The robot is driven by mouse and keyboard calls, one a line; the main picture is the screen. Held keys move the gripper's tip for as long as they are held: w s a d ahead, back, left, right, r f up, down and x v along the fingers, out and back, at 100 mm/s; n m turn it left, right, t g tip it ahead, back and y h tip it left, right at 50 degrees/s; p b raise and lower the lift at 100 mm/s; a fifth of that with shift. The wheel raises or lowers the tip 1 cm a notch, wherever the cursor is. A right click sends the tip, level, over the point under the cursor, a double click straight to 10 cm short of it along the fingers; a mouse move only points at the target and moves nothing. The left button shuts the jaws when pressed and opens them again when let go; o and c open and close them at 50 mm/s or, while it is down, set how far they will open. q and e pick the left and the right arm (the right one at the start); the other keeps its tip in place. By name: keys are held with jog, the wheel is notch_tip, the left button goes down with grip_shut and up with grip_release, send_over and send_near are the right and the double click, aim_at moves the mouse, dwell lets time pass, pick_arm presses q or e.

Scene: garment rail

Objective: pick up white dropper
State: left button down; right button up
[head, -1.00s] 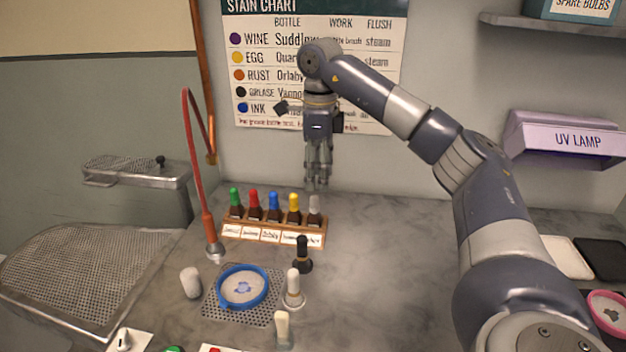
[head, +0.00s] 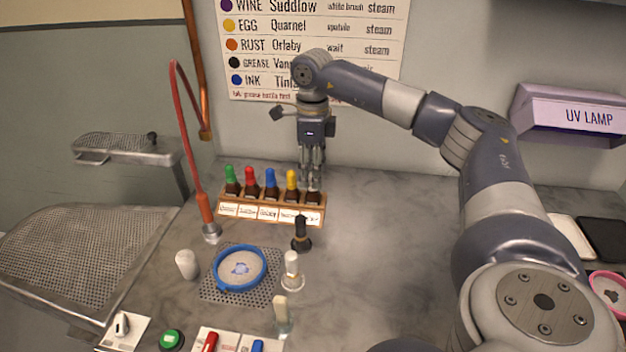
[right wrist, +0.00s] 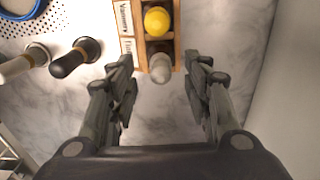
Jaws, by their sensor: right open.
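The white dropper (right wrist: 160,67) is the pale rounded top in the end slot of the wooden rack (head: 228,210), beside the yellow dropper (right wrist: 157,21). In the head view my right gripper (head: 312,184) points down over that right end slot and hides most of the white dropper. In the right wrist view my right gripper (right wrist: 161,62) is open, with one finger on each side of the white dropper and gaps between. My left gripper is not in view.
Green (head: 230,174), red (head: 251,176) and blue (head: 270,178) droppers fill the other slots. A blue hoop (head: 218,280) lies on a perforated mat. The counter right of the rack is clear.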

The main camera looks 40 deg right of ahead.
jog(key=shift+d+f, duration=0.1)
jog(key=shift+f, duration=0.9)
jog(key=c, duration=0.8)
jog(key=shift+c, duration=0.2)
notch_tip(320, 180, up, 10)
jog(key=shift+r+b, duration=0.1)
jog(key=shift+b, duration=0.25)
